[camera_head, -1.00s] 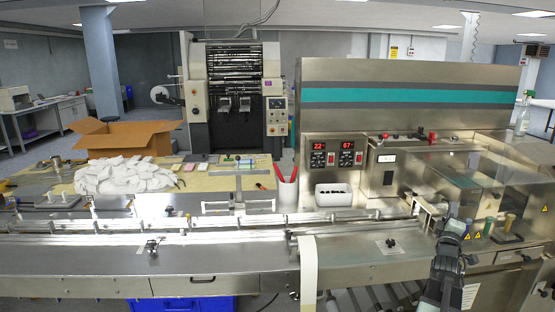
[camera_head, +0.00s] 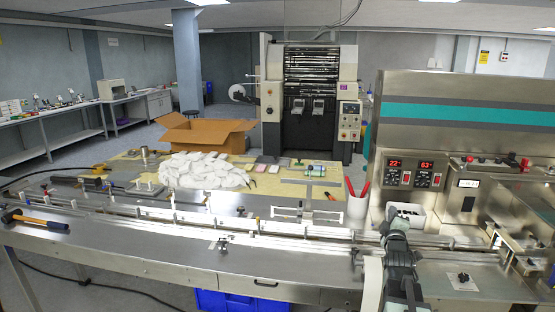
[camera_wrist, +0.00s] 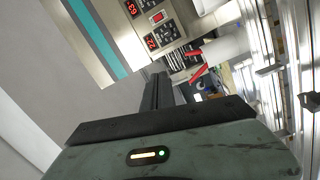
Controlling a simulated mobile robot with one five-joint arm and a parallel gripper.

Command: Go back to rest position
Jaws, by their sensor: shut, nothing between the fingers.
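My gripper (camera_head: 396,216) is at the lower right of the head view, in front of the steel flow wrapper (camera_head: 470,140). Its dark fingers overlap the white bin (camera_head: 414,211) in the picture; I cannot tell how far apart they are in depth. In the wrist view my gripper's fingers (camera_wrist: 158,90) are together with nothing held between them. The wrist view is tilted and shows the wrapper's red number displays (camera_wrist: 152,40) beyond the fingers.
The long steel conveyor table (camera_head: 130,245) runs across the front. On or behind it are a pile of white packs (camera_head: 205,172), an open cardboard box (camera_head: 205,135), a hammer (camera_head: 35,221) and a white cup with red-handled tools (camera_head: 357,206). A blue crate (camera_head: 250,301) is below.

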